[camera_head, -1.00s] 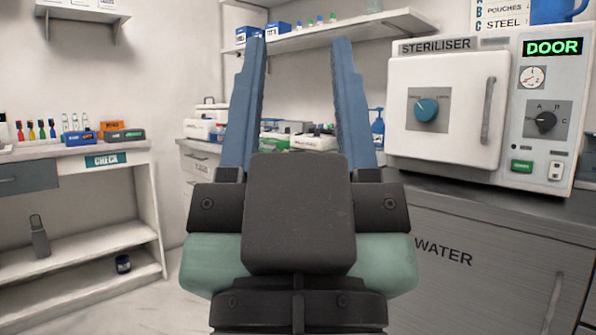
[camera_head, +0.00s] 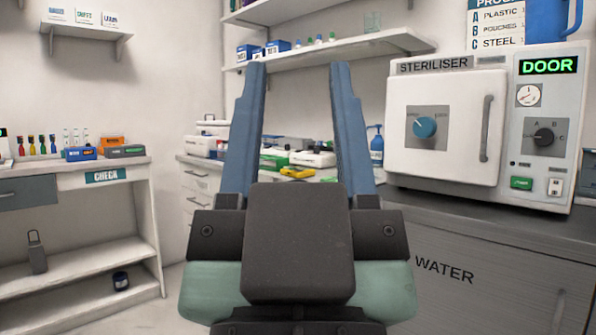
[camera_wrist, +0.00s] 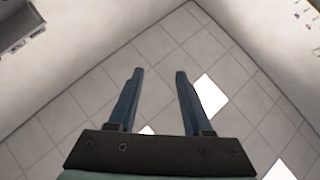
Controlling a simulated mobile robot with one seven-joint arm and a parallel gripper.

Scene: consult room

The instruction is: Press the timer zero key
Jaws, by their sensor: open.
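My gripper (camera_head: 298,66) is open and empty in the head view, its two blue fingers pointing up and away from me. It also shows in the wrist view (camera_wrist: 158,72), with bare tiled floor beyond the fingers. I cannot make out a timer or a zero key for certain. The steriliser (camera_head: 440,185) stands on the right counter, apart from my gripper. It has a green "DOOR" display (camera_head: 548,66), a round gauge (camera_head: 529,95), a black A-B-C dial (camera_head: 544,136), a green button (camera_head: 521,183) and a white button (camera_head: 554,187).
A left bench (camera_head: 60,165) holds small bottles and boxes. A wall shelf (camera_head: 400,42) runs above the back counter, which holds white and yellow items partly hidden by my fingers. A blue pump bottle (camera_head: 376,148) stands left of the steriliser. The floor below is clear.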

